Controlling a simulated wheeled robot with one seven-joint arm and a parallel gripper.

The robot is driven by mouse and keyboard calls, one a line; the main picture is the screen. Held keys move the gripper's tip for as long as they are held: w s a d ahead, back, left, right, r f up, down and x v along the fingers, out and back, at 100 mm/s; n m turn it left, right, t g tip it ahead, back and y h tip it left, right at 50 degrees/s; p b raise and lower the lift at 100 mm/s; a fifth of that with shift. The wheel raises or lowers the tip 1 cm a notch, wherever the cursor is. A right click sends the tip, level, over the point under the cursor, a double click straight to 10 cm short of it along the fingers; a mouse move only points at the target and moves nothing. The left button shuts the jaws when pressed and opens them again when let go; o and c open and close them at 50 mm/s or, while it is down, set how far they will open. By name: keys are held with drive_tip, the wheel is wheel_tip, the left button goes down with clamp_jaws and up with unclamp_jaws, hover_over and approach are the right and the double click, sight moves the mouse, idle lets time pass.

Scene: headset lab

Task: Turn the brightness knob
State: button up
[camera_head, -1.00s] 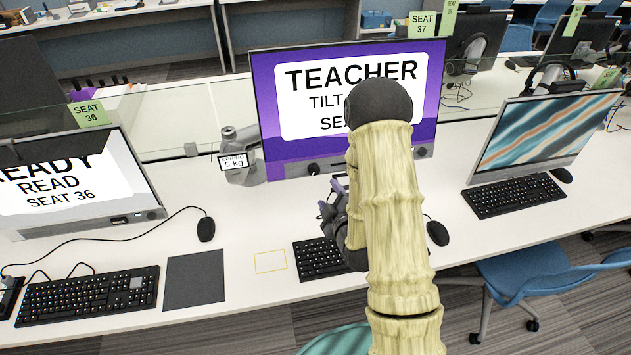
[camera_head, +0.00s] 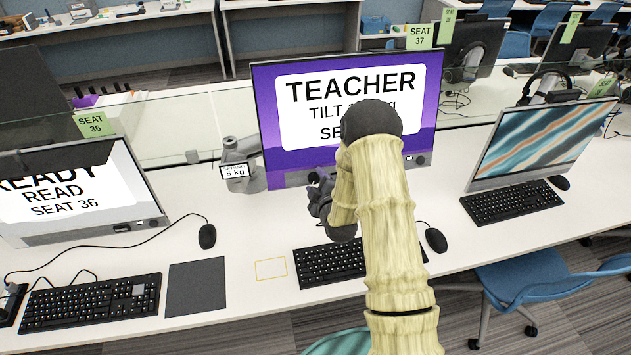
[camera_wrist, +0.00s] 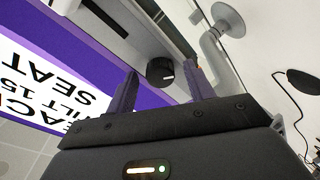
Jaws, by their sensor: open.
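The purple-screened monitor reading TEACHER (camera_head: 290,165) stands upright at the middle of the desk; my arm covers part of its screen. A round black knob (camera_wrist: 160,71) with a white mark sits on its grey lower bezel. It also shows small in the head view (camera_head: 313,178), just above my gripper. My gripper (camera_head: 322,195) is in front of the bezel's left part. In the wrist view my gripper (camera_wrist: 161,74) is open, with one purple finger on each side of the knob in the picture. I cannot tell whether either finger touches it.
A grey monitor arm base (camera_head: 240,175) with a 5 kg label stands left of the monitor. A keyboard (camera_head: 330,263) and mouse (camera_head: 436,240) lie in front. Another monitor stands on each side. A grey mat (camera_head: 197,287) lies at left. A glass divider runs behind.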

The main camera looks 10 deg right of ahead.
drive_tip(key=c, duration=0.9)
drive_tip(key=shift+a, duration=0.25)
drive_tip(key=shift+c, duration=0.3)
drive_tip(key=shift+d+f, duration=0.1)
drive_tip(key=shift+d, duration=0.15)
